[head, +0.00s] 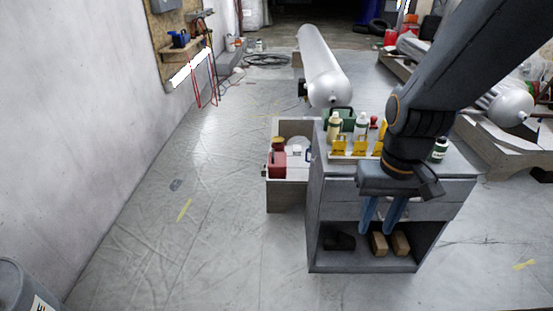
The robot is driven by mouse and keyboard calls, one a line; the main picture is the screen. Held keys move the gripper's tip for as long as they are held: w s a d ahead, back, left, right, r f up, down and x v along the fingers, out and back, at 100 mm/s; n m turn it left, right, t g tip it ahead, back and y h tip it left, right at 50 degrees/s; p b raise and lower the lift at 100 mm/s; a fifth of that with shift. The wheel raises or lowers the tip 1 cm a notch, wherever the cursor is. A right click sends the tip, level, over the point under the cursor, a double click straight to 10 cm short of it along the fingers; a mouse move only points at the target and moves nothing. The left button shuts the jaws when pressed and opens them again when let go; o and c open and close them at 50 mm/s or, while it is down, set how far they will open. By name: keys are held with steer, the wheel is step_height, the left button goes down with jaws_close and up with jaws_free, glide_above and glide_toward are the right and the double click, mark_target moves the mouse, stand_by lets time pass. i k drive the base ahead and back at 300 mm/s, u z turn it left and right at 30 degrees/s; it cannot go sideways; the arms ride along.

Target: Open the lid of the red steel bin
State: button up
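I see no thing that I can clearly tell as a red steel bin with a lid. A small red object (277,163) sits in an open grey box beside the cabinet; I cannot tell if it has a lid. A red container (390,38) stands far back, too small to make out. A grey round drum or bin (22,287) is cut off at the bottom left corner. My gripper (378,229) hangs pointing down in front of the grey cabinet, with its two blue fingers apart and nothing between them.
The grey cabinet (337,190) carries several bottles and yellow holders; wooden blocks (390,244) lie on its lower shelf. The grey box (287,197) adjoins its left side. A long white cylinder (322,68) lies behind. The sheeted floor (190,245) at left is mostly clear, beside a wall.

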mark_target(278, 156)
steer(key=k, duration=0.6)
steer(key=u, duration=1)
steer(key=i, duration=1.7)
steer(key=z, duration=1)
